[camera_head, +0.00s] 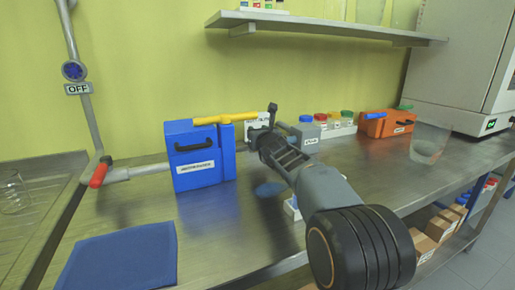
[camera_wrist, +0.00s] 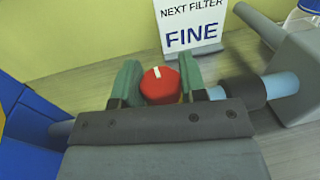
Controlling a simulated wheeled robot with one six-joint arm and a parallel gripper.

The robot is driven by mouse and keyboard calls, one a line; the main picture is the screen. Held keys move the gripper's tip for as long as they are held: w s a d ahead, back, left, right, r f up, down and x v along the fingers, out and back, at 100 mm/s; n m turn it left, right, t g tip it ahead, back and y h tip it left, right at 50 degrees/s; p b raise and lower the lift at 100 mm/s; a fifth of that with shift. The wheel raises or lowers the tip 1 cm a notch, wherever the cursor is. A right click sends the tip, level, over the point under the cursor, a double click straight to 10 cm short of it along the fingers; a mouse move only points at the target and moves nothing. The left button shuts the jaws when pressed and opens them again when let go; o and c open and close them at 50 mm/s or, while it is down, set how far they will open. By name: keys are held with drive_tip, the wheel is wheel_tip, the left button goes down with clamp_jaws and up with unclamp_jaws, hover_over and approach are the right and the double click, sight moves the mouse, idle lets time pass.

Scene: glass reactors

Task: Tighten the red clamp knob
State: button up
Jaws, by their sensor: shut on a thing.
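The red clamp knob (camera_wrist: 161,86) is round with a white mark on its top and shows in the wrist view. My gripper (camera_wrist: 158,78) has its two green fingers on either side of the knob and is shut on it. A pale blue tube (camera_wrist: 281,85) with a dark sleeve runs beside the knob, partly covered by my gripper. In the head view my gripper (camera_head: 264,132) is between the blue housing (camera_head: 208,172) and the grey unit (camera_head: 304,134). It hides the knob there.
A white sign (camera_wrist: 191,25) reading "NEXT FILTER FINE" stands behind the knob. A pipe with a red lever (camera_head: 99,175) is at left. A blue mat (camera_head: 118,258) lies at front left.

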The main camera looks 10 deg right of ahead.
drive_tip(key=shift+f+h+b, duration=0.25)
drive_tip(key=shift+h+b, duration=0.05)
drive_tip(key=shift+b, duration=0.85)
drive_tip(key=shift+r+m, duration=0.25)
drive_tip(key=shift+m, duration=0.05)
drive_tip(key=o, duration=0.9)
drive_tip(key=shift+o, duration=0.2)
drive_tip(key=shift+b, duration=0.3)
drive_tip(key=s+b, duration=0.2)
drive_tip(key=s, duration=1.1)
drive_tip(key=shift+s+d, duration=0.15)
drive_tip(key=shift+s, duration=0.2)
